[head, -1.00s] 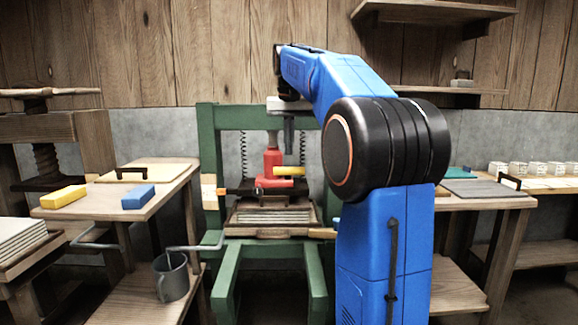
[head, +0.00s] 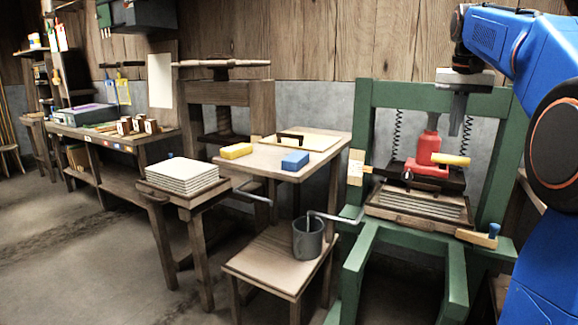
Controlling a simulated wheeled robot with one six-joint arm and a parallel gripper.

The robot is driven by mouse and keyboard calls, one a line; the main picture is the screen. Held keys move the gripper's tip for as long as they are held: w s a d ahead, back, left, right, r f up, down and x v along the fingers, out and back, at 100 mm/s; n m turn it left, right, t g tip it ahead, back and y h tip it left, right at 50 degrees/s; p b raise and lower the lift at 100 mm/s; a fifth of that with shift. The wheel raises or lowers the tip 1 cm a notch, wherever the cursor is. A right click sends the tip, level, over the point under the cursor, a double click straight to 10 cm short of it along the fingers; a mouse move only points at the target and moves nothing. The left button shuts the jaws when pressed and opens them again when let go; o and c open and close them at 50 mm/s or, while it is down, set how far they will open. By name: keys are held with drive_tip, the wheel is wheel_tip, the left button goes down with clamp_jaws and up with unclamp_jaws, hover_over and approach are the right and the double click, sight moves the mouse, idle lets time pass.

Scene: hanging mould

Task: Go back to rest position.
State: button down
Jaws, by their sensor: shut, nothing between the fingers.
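My blue arm (head: 510,45) stands at the right edge of the head view, partly cut off by the frame. My gripper (head: 456,132) hangs from it, pointing down, shut and empty. In the picture it is in front of the upper part of a green press frame (head: 365,150), above and right of a red jack (head: 428,150) with a yellow handle (head: 450,159). I see no contact between the gripper and the jack.
Left of the press is a wooden table (head: 325,145) with a yellow block (head: 236,151) and a blue block (head: 295,160). White slabs (head: 180,174) are stacked farther left. Floor (head: 90,270) is open at lower left.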

drive_tip(key=s+a+f+n, duration=0.2)
drive_tip(key=s+a+f, duration=0.3)
drive_tip(key=s+a, duration=0.25)
drive_tip(key=s+a+f+n+t, duration=0.1)
drive_tip(key=s+a+f, duration=0.3)
drive_tip(key=s+f, duration=0.4)
drive_tip(key=s+a+f+n+t, duration=0.1)
drive_tip(key=s+a+f+n, duration=0.1)
drive_tip(key=s+a+f, duration=0.3)
drive_tip(key=s+a+f+n+y, duration=0.1)
drive_tip(key=s+a+f, duration=0.4)
drive_tip(key=s+f, duration=0.6)
wheel_tip(320, 180, down, 4)
drive_tip(key=shift+s+a+f+n+t, duration=0.1)
drive_tip(key=shift+s+a+n+t, duration=0.1)
drive_tip(key=shift+n+t, duration=0.15)
